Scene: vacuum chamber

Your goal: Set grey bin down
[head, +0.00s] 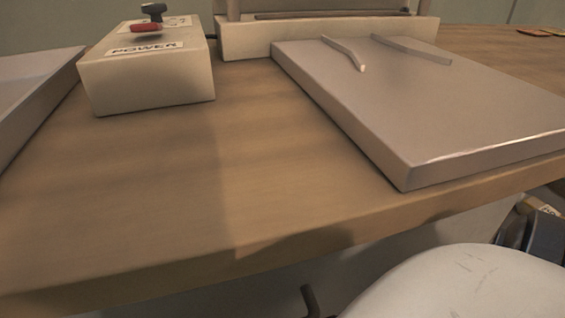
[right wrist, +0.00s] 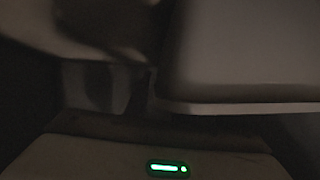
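No bin stands out clearly as the grey bin. A shallow grey tray with raised walls (head: 48,98) is cut off by the left edge of the head view and rests on the wooden table. My left gripper is in neither view. A pale rounded part of mine fills the lower right of the head view, with a dark part beside it below the table edge. The right wrist view is very dark, and I cannot make out fingers or anything held there.
A cream box with a red switch and a POWER label (head: 150,80) stands at the back left. A flat grey slab (head: 430,110) with two thin strips on it covers the right. The wooden table (head: 190,190) is bare at its middle and front.

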